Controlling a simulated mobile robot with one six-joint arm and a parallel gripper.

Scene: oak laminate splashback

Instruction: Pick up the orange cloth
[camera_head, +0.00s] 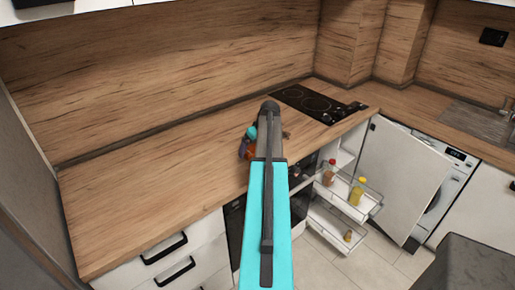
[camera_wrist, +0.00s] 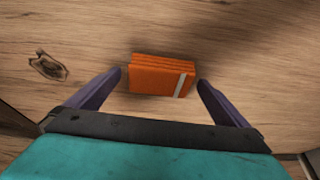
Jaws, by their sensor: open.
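The orange cloth (camera_wrist: 155,76) lies folded on the wooden counter, with a pale stripe near its right end. In the wrist view it is ahead of my gripper (camera_wrist: 160,82), roughly between the lines of the two purple fingers. The fingers are spread wide, and I see no contact with the cloth. In the head view my gripper (camera_head: 247,148) is over the counter's front part, mostly hidden behind my teal arm. Only a small bit of orange (camera_head: 251,153) shows there beside the gripper.
A black cooktop (camera_head: 309,104) is set in the counter beyond my arm. Below it to the right, a pulled-out wire rack (camera_head: 345,200) holds bottles, beside an open cabinet door (camera_head: 402,182) and a washing machine (camera_head: 446,185). The counter's left part (camera_head: 140,190) is clear.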

